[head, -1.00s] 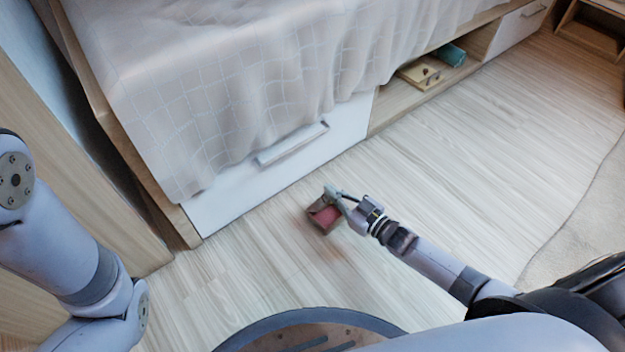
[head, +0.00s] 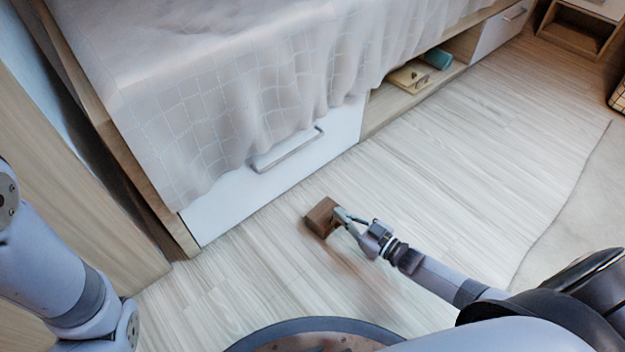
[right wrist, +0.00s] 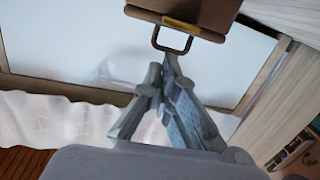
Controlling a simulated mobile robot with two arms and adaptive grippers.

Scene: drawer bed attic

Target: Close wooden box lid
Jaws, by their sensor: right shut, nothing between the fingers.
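The small brown wooden box (head: 320,217) is on the floor in front of the bed drawer. Its lid looks shut in the head view, with a plain brown top and no red inside showing. My right gripper (head: 343,214) is shut and empty, right at the box's right side. In the right wrist view the box (right wrist: 205,12) is at the top edge, partly cut off, with a brass-coloured piece and a dark metal loop. The right fingertips (right wrist: 168,64) are close to that loop; I cannot tell if they touch. My left gripper is out of view.
A white drawer front with a handle (head: 287,152) under the draped bed stands behind the box. An open shelf to the right holds a light wooden item (head: 410,77) and a teal item (head: 437,58). The floor to the right is clear up to a pale rug (head: 575,215).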

